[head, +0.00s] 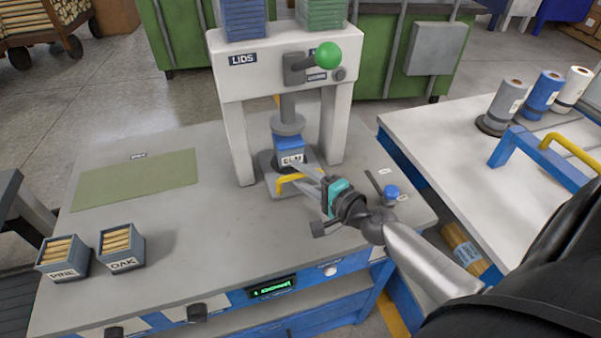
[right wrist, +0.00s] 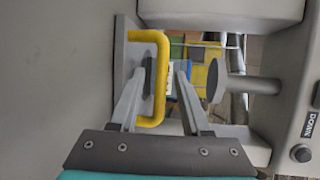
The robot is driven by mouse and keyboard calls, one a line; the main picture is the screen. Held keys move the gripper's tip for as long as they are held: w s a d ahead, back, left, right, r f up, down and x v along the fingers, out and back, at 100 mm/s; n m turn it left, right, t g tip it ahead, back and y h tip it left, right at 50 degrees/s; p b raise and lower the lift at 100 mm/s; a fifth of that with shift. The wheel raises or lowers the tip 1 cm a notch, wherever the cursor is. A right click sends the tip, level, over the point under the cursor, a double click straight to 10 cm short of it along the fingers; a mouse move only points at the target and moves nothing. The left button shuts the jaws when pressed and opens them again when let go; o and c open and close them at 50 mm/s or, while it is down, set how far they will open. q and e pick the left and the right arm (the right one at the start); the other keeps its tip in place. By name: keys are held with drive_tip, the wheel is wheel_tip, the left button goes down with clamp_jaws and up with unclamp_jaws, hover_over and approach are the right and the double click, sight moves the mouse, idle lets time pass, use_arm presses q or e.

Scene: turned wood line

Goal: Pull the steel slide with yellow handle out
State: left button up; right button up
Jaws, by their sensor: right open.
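The yellow handle (head: 287,182) of the steel slide shows at the foot of the press, in front of the blue ELM box (head: 288,145). My right gripper (head: 305,172) is at the handle, open. In the right wrist view, the upright bar of the yellow handle (right wrist: 163,85) lies between the two open fingers (right wrist: 163,75), with no clear contact. The grey slide plate (right wrist: 121,60) shows beside the handle there. In the head view the slide is mostly hidden by the box, press base and gripper. My left gripper is out of view.
The press frame (head: 231,125) has a green-knobbed lever (head: 327,55) and stands over the ELM box. PINE (head: 63,262) and OAK (head: 121,249) boxes of sticks stand at the left. A blue knob (head: 391,191) is at the right. The bench's front middle is clear.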

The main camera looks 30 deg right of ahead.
drive_tip(key=shift+w, duration=0.25)
drive_tip(key=shift+c, duration=0.2)
clamp_jaws()
idle(1.1)
